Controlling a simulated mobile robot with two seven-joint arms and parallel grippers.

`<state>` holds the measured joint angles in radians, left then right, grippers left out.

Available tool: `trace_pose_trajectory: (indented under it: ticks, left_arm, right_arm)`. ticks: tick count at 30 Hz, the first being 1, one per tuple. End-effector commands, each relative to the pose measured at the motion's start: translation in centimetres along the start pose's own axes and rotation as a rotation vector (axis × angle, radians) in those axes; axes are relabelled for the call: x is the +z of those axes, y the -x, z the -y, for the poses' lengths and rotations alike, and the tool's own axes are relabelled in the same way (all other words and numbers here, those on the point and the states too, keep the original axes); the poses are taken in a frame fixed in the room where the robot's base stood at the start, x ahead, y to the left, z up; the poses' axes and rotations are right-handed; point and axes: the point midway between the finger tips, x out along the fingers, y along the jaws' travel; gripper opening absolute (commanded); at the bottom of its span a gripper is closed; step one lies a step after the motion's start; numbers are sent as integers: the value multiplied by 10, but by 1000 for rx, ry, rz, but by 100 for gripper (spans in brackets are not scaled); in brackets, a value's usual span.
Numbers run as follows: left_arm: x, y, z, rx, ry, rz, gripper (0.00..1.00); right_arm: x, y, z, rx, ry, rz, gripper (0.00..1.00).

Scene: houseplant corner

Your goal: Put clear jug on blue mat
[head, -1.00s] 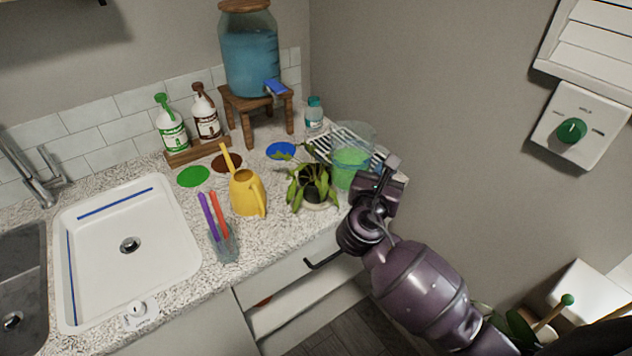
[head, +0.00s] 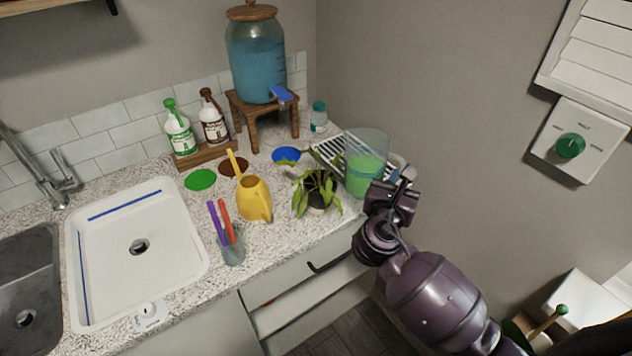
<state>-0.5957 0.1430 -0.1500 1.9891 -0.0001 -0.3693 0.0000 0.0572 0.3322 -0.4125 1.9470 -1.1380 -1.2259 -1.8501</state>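The clear jug (head: 365,165), with green liquid in it, stands upright at the right end of the counter, by the slatted rack. The blue mat (head: 286,155) is a flat round disc further back and left, near the wooden stand, partly overlapped by plant leaves. My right gripper (head: 401,178) is at the jug's right side, by its handle. Its fingers are small and partly hidden, so I cannot tell whether they close on the handle. My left gripper is not in view.
A potted plant (head: 318,194) stands between jug and mat, at the front. A yellow watering can (head: 254,198) is left of it. Green (head: 200,180) and brown (head: 235,168) mats lie further left. A small bottle (head: 319,117) and the dispenser stand (head: 262,107) are behind.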

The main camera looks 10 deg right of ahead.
Motion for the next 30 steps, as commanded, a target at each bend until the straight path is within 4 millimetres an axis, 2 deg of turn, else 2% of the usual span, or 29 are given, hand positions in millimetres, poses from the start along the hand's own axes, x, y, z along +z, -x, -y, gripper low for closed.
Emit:
trace_pose_trajectory:
  ticks: [7, 11, 14, 20, 25, 30]
  left_arm:
    - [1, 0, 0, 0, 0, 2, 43]
    - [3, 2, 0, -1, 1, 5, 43]
    - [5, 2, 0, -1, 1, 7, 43]
    - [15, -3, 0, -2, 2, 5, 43]
    - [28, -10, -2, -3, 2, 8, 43]
    - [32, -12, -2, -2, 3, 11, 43]
  right_arm:
    - [2, 0, -2, 13, -2, 2, 0]
    - [5, 2, -15, 90, -4, 2, 0]
    - [13, 10, -33, 217, -4, 3, 0]
    - [15, 49, -58, 537, -1, 1, 0]
    - [-4, 80, -53, 692, -1, -6, 0]
    - [-16, 82, -44, 690, -3, -3, 0]
